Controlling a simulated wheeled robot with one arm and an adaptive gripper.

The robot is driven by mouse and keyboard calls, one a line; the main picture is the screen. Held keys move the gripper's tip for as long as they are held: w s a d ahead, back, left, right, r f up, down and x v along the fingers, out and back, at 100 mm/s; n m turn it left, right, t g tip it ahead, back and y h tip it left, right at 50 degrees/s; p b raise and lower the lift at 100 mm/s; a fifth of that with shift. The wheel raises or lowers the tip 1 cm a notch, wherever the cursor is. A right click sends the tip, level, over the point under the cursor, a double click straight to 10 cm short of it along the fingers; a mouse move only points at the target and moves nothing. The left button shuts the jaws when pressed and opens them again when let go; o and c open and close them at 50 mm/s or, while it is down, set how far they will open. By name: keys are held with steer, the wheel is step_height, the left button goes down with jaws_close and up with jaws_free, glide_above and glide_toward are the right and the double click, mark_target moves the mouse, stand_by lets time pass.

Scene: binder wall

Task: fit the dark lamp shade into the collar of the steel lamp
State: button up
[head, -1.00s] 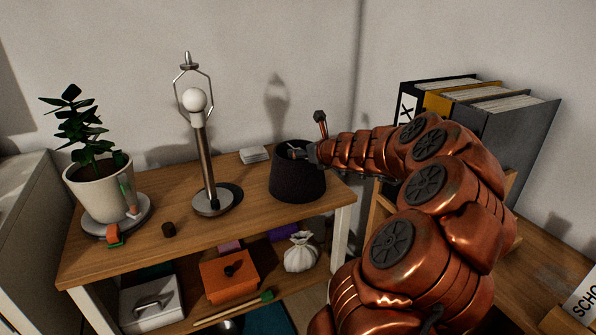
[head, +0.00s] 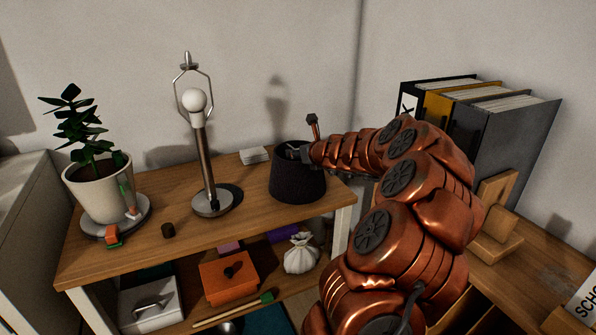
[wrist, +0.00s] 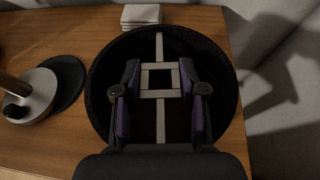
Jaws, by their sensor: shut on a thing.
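The dark lamp shade (head: 298,178) stands upright at the right end of the wooden shelf top. The steel lamp (head: 206,165) stands upright to its left, with a white bulb (head: 195,100) inside a wire frame that ends in a small fitting (head: 187,66) at the top. My gripper (head: 300,152) reaches down into the shade's open top. In the wrist view my gripper (wrist: 161,82) has its two fingers on either side of the pale square frame (wrist: 160,94) in the shade and is shut on it. The lamp's base (wrist: 38,95) shows at the left there.
A potted plant (head: 98,185) on a saucer, an orange clip (head: 113,237) and a small dark cylinder (head: 168,230) are to the left. White cards (head: 254,155) lie behind the shade. Binders (head: 505,130) stand at right. Shelf top between lamp and shade is clear.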

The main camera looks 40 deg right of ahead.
jaws_close()
